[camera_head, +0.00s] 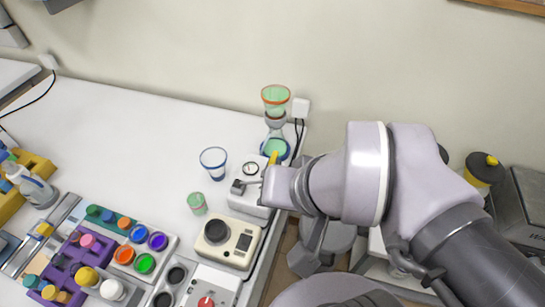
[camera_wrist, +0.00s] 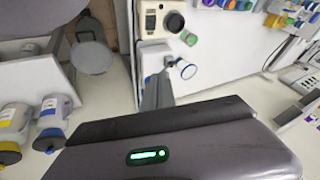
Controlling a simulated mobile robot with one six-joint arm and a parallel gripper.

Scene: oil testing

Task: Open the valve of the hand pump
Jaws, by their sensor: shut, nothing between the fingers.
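What looks like the hand pump (camera_head: 248,198) is a small white unit near the right edge of the white bench, with a round black-rimmed gauge (camera_head: 250,168) and a grey lever with a dark end (camera_head: 239,186). My arm covers its right side in the head view. A small yellow piece (camera_head: 273,157) shows just above the arm's end; I cannot tell whether it is the valve handle. In the wrist view, my gripper (camera_wrist: 156,80) is shut and empty, its grey fingers pointing toward the pump (camera_wrist: 152,54) and partly hiding it. I cannot tell whether they touch.
A green-filled funnel stack (camera_head: 275,97) stands behind the pump. A clear blue-rimmed cup (camera_head: 214,160) and a small green cup (camera_head: 197,203) are to its left. A cream box with a display (camera_head: 228,240) is in front. The bench's back left is clear.

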